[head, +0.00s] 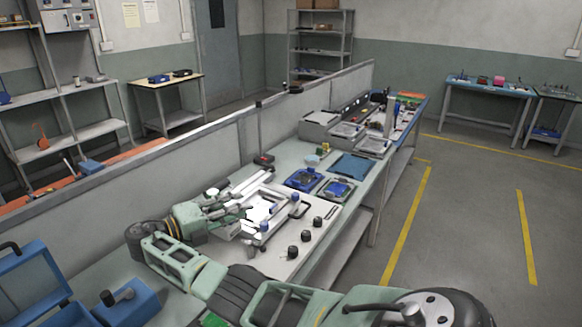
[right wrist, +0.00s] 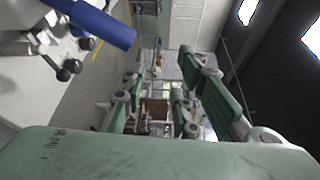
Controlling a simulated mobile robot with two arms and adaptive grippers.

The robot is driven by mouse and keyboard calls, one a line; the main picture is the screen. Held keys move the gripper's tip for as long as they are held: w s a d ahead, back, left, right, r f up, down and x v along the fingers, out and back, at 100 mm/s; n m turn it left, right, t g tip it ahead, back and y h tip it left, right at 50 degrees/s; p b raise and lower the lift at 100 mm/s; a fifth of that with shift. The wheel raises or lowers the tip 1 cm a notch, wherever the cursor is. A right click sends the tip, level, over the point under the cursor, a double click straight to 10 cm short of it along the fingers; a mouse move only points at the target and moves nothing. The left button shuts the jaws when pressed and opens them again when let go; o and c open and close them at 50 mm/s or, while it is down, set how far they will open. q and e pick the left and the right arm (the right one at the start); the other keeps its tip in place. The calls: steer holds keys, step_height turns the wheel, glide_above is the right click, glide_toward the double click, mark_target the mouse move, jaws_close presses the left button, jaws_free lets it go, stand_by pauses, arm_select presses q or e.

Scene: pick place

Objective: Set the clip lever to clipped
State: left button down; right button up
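A white fixture board (head: 293,262) lies on the bench, with metal clamp parts, black knobs (head: 293,251) and small blue-ended handles (head: 294,198). I cannot tell which part is the clip lever or how it is set. My right gripper (head: 232,207) is over the board's left part, close to the metal parts, which it partly hides. In the right wrist view my right gripper (right wrist: 163,92) has its green fingers apart with nothing held between them. A blue cylindrical handle (right wrist: 105,24) and a metal part with dark round knobs (right wrist: 66,68) show at upper left, outside the fingers. My left gripper is not in view.
A grey partition (head: 215,150) runs behind the bench. Blue-framed trays (head: 304,180) and a flat blue mat (head: 352,166) lie beyond the board. A blue case (head: 35,283) and a blue block (head: 128,304) are at lower left. The floor at right is clear.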

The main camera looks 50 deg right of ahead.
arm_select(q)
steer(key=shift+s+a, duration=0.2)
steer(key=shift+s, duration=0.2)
arm_select(e)
steer(key=s+d+r+m+g, duration=0.1)
steer(key=s+d+r+g, duration=0.1)
steer(key=d, duration=0.4)
steer(key=s+d+r+m+g, duration=0.2)
steer(key=s+d+r, duration=0.1)
steer(key=s+d, duration=0.2)
steer(key=shift+s+d, duration=0.25)
steer(key=shift+d, duration=0.8)
steer(key=shift+a, duration=0.1)
